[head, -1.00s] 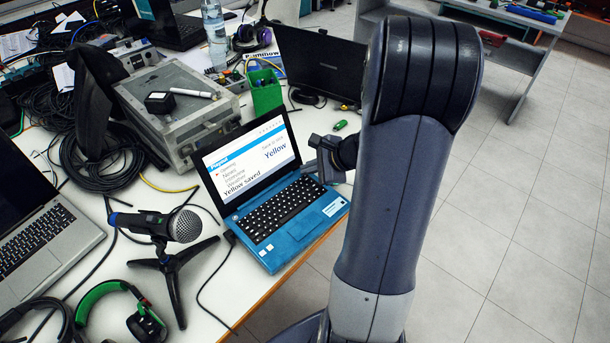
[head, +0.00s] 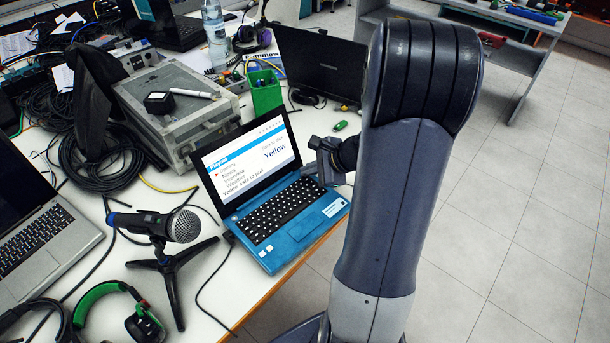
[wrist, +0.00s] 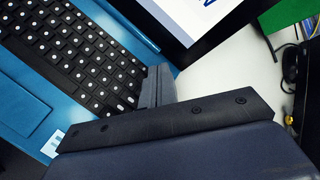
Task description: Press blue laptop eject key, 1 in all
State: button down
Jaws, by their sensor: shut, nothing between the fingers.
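The blue laptop (head: 293,233) stands open near the table's front edge. Its lit screen (head: 248,158) shows "Yellow" in large blue letters, and a bottom line seems to read that Yellow is safe to pull. Its black keyboard (head: 268,218) also shows in the wrist view (wrist: 75,50). I cannot pick out the eject key. My gripper (head: 320,174) is shut and empty at the keyboard's upper right end, close to the screen's lower right corner. In the wrist view its fingers (wrist: 155,84) hide that end of the keys. I cannot tell whether they touch.
A microphone on a tripod (head: 182,226) and green headphones (head: 110,305) stand left of the laptop. A grey case (head: 175,105), a green box (head: 266,92) and a dark monitor (head: 320,62) are behind. Cables run over the table. Open floor lies right.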

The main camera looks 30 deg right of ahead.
jog(key=shift+r+p, duration=0.45)
jog(key=shift+r, duration=0.25)
notch_tip(320, 180, up, 5)
jog(key=p, duration=0.4)
jog(key=shift+r, duration=0.1)
dwell(0.6)
